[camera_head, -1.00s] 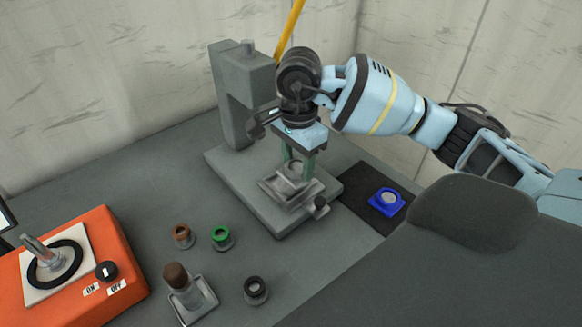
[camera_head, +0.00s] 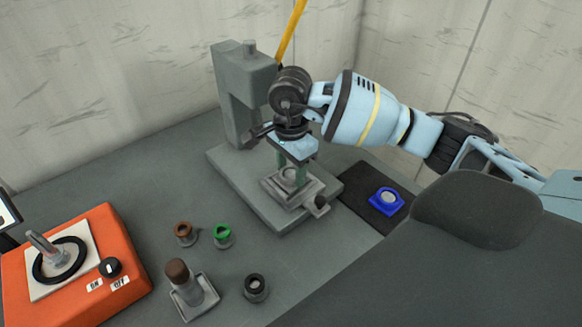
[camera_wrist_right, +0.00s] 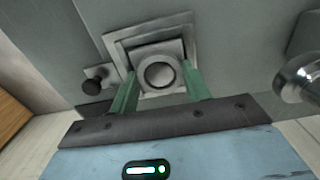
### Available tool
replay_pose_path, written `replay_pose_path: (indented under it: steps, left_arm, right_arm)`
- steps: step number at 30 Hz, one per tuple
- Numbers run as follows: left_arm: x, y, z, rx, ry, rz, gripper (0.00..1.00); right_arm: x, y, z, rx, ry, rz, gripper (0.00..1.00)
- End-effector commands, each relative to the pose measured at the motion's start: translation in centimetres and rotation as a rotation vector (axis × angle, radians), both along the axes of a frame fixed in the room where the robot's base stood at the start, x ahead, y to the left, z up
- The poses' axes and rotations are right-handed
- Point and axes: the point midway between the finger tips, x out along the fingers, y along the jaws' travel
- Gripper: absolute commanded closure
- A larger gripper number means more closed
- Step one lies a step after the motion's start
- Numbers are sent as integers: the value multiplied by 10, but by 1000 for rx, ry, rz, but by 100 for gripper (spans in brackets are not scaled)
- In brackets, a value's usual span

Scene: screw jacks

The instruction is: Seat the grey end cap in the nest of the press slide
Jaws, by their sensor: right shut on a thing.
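My right gripper (camera_head: 290,175) points down over the press slide (camera_head: 312,189), its green fingers shut on the grey end cap (camera_head: 292,173). In the right wrist view, the cap (camera_wrist_right: 160,73) is a squarish grey piece with a round disc on top. It lies between the two fingertips (camera_wrist_right: 161,88) and inside the outline of the stepped slide (camera_wrist_right: 118,45). The cap covers the nest, so I cannot tell whether the cap rests in it or is just above it. My left gripper is not in view.
The press column (camera_head: 238,100) stands close behind the gripper. A knob (camera_head: 320,206) is at the slide's front. A blue part (camera_head: 386,200) lies on a dark mat (camera_head: 352,182). Brown (camera_head: 184,232), green (camera_head: 223,234) and black (camera_head: 255,286) ringed pieces and an orange control box (camera_head: 120,265) stand nearer.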

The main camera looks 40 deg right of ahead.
Motion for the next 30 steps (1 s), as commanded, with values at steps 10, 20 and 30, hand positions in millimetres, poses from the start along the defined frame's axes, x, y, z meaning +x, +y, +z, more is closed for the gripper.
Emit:
replay_pose_path:
  steps: [10, 20, 30]
  left_arm:
    - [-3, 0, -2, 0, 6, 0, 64]
    - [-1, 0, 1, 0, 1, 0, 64]
    - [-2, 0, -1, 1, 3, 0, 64]
  right_arm:
    - [0, 0, -3, 0, 0, 0, 31]
    - [0, 0, 3, 0, -2, 0, 31]
    - [1, 0, 61, 1, -4, 1, 31]
